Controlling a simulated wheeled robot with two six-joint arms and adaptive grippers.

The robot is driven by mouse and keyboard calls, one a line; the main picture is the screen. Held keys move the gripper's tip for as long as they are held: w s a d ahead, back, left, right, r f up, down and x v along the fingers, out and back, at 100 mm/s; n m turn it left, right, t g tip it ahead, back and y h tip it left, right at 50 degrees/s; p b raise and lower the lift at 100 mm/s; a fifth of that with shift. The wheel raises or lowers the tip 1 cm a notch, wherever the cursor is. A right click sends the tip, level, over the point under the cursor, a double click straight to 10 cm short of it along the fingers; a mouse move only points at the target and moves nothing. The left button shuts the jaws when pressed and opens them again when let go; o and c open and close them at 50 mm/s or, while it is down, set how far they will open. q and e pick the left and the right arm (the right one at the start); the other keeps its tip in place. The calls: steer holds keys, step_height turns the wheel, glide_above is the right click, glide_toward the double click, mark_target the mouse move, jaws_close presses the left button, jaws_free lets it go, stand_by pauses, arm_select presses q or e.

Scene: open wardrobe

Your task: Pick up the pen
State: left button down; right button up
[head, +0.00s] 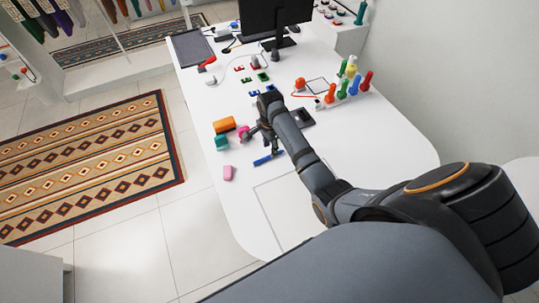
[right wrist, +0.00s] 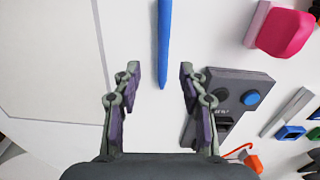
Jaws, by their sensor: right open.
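The blue pen (head: 268,159) lies on the white table, near the left side in the head view. In the right wrist view the pen (right wrist: 164,40) runs down from the top edge, and its lower end lies between the fingertips in the picture. My right gripper (head: 262,143) is open and empty, close to the pen; its two fingers also show in the right wrist view (right wrist: 160,70), one on each side of the pen's end. I cannot tell the exact height over the table. My left gripper is not in view.
A pink block (head: 228,173), a teal block (head: 221,143) and an orange block (head: 224,125) lie near the table's left edge. A dark grey box with a blue button (right wrist: 235,95) is right of the fingers.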

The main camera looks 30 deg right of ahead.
mark_target(269, 156)
steer(key=shift+w+a+f+p, duration=0.1)
steer(key=shift+w+f+p, duration=0.1)
steer(key=shift+f+p, duration=0.15)
steer(key=shift+a+f+p, duration=0.15)
steer(key=shift+f+p, duration=0.25)
steer(key=shift+f, duration=0.2)
step_height(269, 156, down, 3)
steer(key=shift+f, duration=0.1)
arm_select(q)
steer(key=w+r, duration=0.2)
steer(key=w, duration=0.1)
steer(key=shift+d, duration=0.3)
arm_select(e)
jaws_close()
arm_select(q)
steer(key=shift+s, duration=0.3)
